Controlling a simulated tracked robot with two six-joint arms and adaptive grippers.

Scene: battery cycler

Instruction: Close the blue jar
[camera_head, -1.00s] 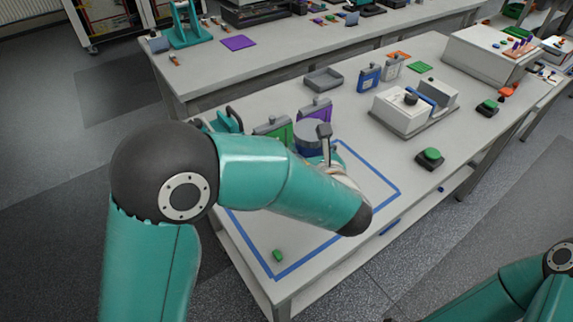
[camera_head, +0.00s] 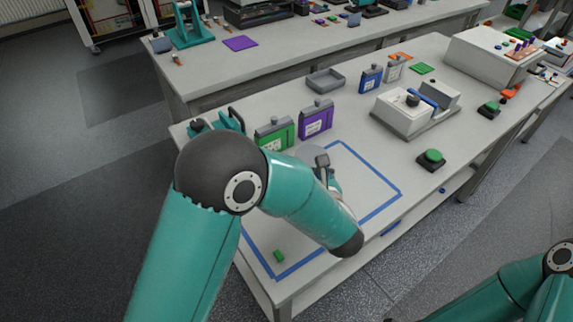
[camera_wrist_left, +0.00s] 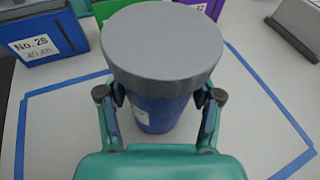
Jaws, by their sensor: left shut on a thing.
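The blue jar (camera_wrist_left: 155,108) stands upright in the left wrist view, with a flat grey lid (camera_wrist_left: 163,45) sitting on its top. My left gripper (camera_wrist_left: 158,98) has one finger on each side of the jar's body, just below the lid's rim, and is shut on it. I cannot tell whether the jar's base touches the table, or how tightly the lid sits. In the head view my left forearm covers most of the jar, and only a bit of the grey lid (camera_head: 312,153) shows. My right gripper is out of view.
A blue tape outline (camera_head: 373,168) marks the table around the jar. Green (camera_head: 274,135) and purple (camera_head: 316,121) canisters stand close behind. A small green piece (camera_head: 279,256) lies at the front corner. A green button (camera_head: 432,157) and a grey device (camera_head: 402,112) stand to the right.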

